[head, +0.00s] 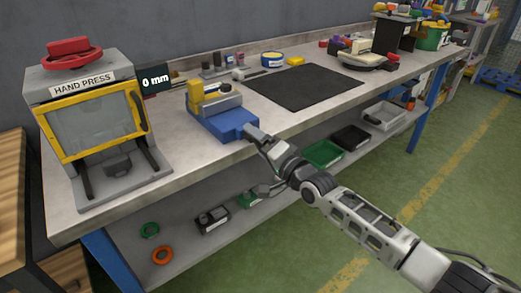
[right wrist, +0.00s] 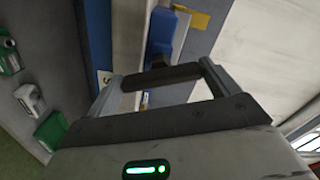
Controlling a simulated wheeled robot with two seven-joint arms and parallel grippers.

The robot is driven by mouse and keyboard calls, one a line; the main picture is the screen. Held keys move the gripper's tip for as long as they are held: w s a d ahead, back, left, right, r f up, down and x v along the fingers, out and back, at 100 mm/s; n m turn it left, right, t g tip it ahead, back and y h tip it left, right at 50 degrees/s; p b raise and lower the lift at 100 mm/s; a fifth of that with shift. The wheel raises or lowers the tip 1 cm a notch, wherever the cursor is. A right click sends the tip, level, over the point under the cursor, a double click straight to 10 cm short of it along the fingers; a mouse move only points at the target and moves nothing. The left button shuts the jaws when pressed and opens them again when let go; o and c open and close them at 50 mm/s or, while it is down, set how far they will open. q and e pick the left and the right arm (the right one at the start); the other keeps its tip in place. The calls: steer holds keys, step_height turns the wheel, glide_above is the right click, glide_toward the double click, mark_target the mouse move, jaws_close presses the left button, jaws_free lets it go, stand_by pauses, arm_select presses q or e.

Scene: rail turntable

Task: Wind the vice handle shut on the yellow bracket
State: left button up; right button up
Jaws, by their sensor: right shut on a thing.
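The blue vice (head: 226,122) sits at the front edge of the bench, with its grey jaws toward the back. The yellow bracket (head: 197,93) stands upright at the jaws. The vice (right wrist: 161,32) and part of the bracket (right wrist: 196,19) also show in the right wrist view. My right gripper (head: 257,137) is at the front end of the vice, shut on the vice handle; the handle is mostly hidden by the gripper. I cannot tell from these views whether the jaws touch the bracket. My left gripper is not in view.
A hand press (head: 98,125) with a yellow-framed guard stands left of the vice. A small display (head: 156,79) behind reads 0 mm. A black mat (head: 305,87) lies clear to the right. Trays and parts are on the lower shelf (head: 190,238), below my right arm.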

steer(key=shift+m+b, duration=0.95)
steer(key=shift+m, duration=1.35)
steer(key=o, duration=0.8)
steer(key=shift+c, duration=0.2)
steer(key=p+v, duration=0.1)
steer(key=v, duration=1.5)
